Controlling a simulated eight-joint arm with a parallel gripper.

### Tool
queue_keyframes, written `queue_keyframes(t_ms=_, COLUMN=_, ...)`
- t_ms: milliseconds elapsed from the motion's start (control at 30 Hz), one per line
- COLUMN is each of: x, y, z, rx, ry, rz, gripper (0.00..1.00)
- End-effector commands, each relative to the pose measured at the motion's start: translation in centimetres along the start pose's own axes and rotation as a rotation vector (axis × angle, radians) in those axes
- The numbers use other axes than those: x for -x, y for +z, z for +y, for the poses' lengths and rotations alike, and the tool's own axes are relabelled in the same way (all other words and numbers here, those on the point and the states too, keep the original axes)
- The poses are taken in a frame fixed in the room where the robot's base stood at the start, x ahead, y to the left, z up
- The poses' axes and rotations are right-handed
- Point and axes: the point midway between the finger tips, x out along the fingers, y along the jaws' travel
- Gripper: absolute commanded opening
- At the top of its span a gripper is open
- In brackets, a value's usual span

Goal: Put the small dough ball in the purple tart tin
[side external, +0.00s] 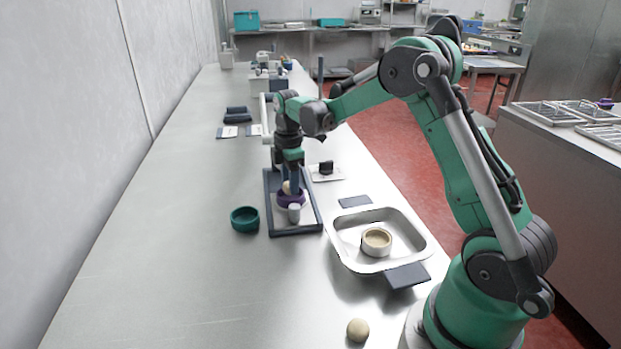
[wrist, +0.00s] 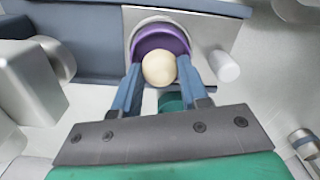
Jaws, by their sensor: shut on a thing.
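My gripper (side external: 290,186) points down over the dark-framed stand in the side view. Its blue fingers are shut on the small pale dough ball (wrist: 159,68), which shows between the fingertips in the wrist view. The purple tart tin (side external: 291,202) is on the stand right at the fingertips; its inner wall (wrist: 160,40) shows behind the ball in the wrist view. The ball (side external: 286,187) appears at the tin's mouth in the side view. I cannot tell whether it touches the tin's floor.
A light cylinder knob (side external: 294,213) is on the stand (side external: 272,215) in front of the tin. A teal tin (side external: 245,219) stands to the left. A metal tray (side external: 345,228) holds a beige tin (side external: 376,241). Another dough ball (side external: 358,330) lies in front. The left counter is clear.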

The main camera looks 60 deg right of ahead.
Motion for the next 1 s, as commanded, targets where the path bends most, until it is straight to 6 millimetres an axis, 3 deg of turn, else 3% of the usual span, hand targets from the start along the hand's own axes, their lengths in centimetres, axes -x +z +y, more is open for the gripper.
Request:
queue_keyframes(t_ms=400, x=0.0, y=0.0, z=-0.01, rx=0.0, ry=0.0, rz=0.0, gripper=0.0)
queue_keyframes(t_ms=433, x=0.01, y=0.0, z=-0.01, rx=0.0, ry=0.0, rz=0.0, gripper=0.45)
queue_keyframes(t_ms=533, x=0.01, y=0.0, z=-0.01, rx=0.0, ry=0.0, rz=0.0, gripper=0.73)
queue_keyframes(t_ms=767, x=0.01, y=0.0, z=-0.01, rx=0.0, ry=0.0, rz=0.0, gripper=0.76)
queue_keyframes(t_ms=867, x=0.01, y=0.0, z=-0.01, rx=0.0, ry=0.0, rz=0.0, gripper=1.0)
queue_keyframes(t_ms=1000, x=0.01, y=0.0, z=-0.01, rx=0.0, ry=0.0, rz=0.0, gripper=1.0)
